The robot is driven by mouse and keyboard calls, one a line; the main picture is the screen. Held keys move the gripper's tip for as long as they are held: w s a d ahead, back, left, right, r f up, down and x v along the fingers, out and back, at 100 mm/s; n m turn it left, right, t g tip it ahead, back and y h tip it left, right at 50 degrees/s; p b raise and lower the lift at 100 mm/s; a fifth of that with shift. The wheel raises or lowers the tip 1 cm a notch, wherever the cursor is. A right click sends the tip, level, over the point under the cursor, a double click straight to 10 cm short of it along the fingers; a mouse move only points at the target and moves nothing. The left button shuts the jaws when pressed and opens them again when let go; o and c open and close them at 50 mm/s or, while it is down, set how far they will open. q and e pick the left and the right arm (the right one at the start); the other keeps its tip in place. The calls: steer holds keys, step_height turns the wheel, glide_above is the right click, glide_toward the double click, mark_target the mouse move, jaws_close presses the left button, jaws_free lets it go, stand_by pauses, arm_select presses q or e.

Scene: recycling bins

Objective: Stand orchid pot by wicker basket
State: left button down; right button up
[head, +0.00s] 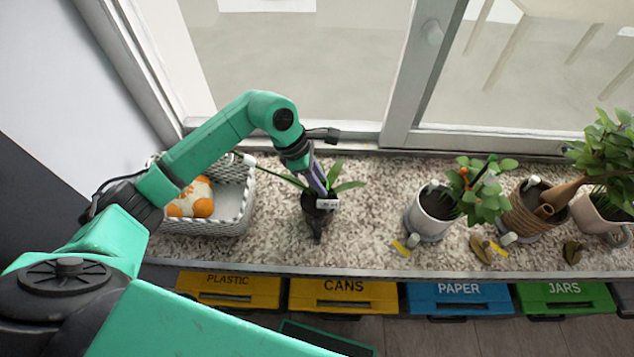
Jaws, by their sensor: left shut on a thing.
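The orchid pot (312,207) is small and dark with long green leaves. It is on or just above the speckled sill, to the right of the wicker basket, with a gap between them; I cannot tell whether its base touches the sill. The wicker basket (232,222) is white and woven, with an orange-and-white item inside. My left gripper (318,196) comes down from above and is shut on the orchid pot; its fingers are partly hidden among the leaves. My right gripper is not in view.
The window frame (345,132) runs behind the sill (365,235). Labelled bins, such as the yellow cans bin (343,298), are below its front edge.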

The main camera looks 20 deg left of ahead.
arm_select(q)
steer(key=shift+w+r, duration=0.1)
steer(key=shift+w, duration=0.05)
steer(key=c, duration=0.6)
jaws_free()
steer(key=shift+d, duration=0.1)
steer(key=shift+a+r, duration=0.15)
steer(key=shift+a, duration=0.05)
steer(key=b+v, duration=0.3)
steer(key=v, duration=0.8)
steer(key=shift+r+b, duration=0.3)
steer(key=shift+r, duration=0.05)
